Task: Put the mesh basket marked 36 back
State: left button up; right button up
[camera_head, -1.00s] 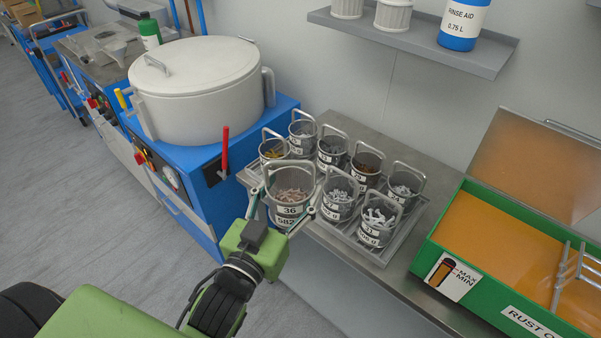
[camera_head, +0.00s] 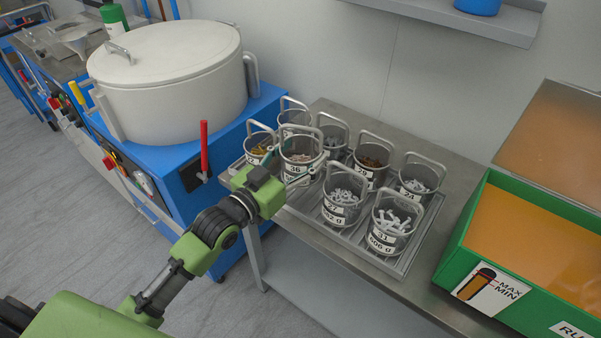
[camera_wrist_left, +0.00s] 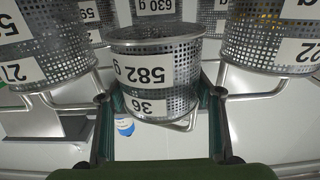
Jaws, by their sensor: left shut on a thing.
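The mesh basket marked 36 (camera_head: 301,150) holds small pale pieces and is among the other baskets at the tray's left side. It also shows in the left wrist view (camera_wrist_left: 155,75), upside down, with labels 582 g and 36. My left gripper (camera_head: 300,170) is shut around this basket, one finger on each side, as the left wrist view also shows (camera_wrist_left: 160,95). The basket looks upright. Whether its bottom touches the tray is hidden by the gripper. The grey tray (camera_head: 375,262) lies on the metal bench. My right gripper is not in view.
Basket 27 (camera_head: 340,208) stands just right of the held one, basket 31 (camera_head: 390,222) further right, with several more behind. A large lidded pot (camera_head: 170,80) on a blue unit with a red lever (camera_head: 204,150) is left. A green tank (camera_head: 460,240) is right.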

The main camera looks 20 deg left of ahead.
aim_at(311, 158)
pick_arm(q)
jog(key=shift+f, duration=0.55)
notch_tip(311, 158, down, 2)
jog(key=shift+f, duration=0.6)
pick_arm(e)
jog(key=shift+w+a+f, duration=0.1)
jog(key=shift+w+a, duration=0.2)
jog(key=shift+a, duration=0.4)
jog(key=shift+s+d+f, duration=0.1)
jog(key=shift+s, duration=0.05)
pick_arm(q)
jog(key=o, duration=1.6)
jog(key=shift+f, duration=0.2)
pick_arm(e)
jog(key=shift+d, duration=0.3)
